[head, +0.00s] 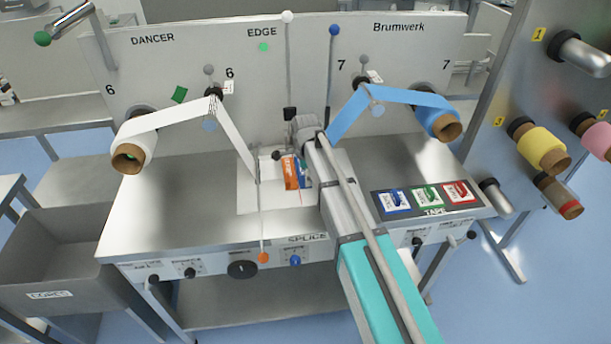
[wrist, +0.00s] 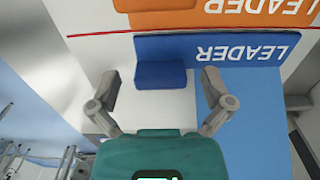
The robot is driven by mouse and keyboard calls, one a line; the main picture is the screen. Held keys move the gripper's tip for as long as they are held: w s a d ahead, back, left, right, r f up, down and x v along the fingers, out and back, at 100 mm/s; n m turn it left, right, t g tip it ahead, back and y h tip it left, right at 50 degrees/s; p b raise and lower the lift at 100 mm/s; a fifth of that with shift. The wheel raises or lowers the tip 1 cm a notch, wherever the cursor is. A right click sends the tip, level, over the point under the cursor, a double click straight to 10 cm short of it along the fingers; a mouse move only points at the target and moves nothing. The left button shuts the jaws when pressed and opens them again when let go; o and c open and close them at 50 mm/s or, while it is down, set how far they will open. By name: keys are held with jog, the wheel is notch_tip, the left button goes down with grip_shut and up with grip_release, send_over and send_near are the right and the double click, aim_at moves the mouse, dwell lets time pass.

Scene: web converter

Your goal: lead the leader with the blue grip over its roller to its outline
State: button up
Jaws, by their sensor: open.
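The blue web (head: 400,94) runs from its roll over the right roller (head: 377,110) and down to the left, behind my gripper. In the wrist view, the blue grip (wrist: 160,75) is a small block between my gripper's spread fingers (wrist: 160,85). A gap shows on either side of it, so my gripper is open. A blue panel marked LEADER (wrist: 210,48) lies beside the grip, and a blue sheet (wrist: 258,110) extends to the right. An orange panel marked LEADER (wrist: 230,14) lies beyond a red line. My arm hides most of the blue end in the head view.
A white web (head: 235,130) comes down to the splice plate (head: 250,203) on the left. Thin levers with coloured knobs stand before the panel, one with an orange knob (head: 263,257). A tape tray (head: 430,211) lies right of my arm.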

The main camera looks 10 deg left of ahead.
jog(key=shift+r+p, duration=2.3)
jog(key=shift+r, duration=0.2)
jog(key=w+d+r+p, duration=0.1)
jog(key=d+r+p, duration=0.3)
jog(key=r+p, duration=0.7)
jog(key=w+d+r+p, duration=0.1)
jog(key=d+r+p, duration=0.2)
jog(key=r+p, duration=0.9)
jog(key=shift+w+d, duration=0.25)
jog(key=shift+d, duration=0.15)
jog(key=shift+r, duration=0.1)
jog(key=s+d+f+n+b, duration=1.4)
jog(key=s+d+f+b, duration=0.5)
jog(key=s+d, duration=0.2)
jog(key=shift+s+d+f, duration=0.15)
jog(key=shift+s+d, duration=0.15)
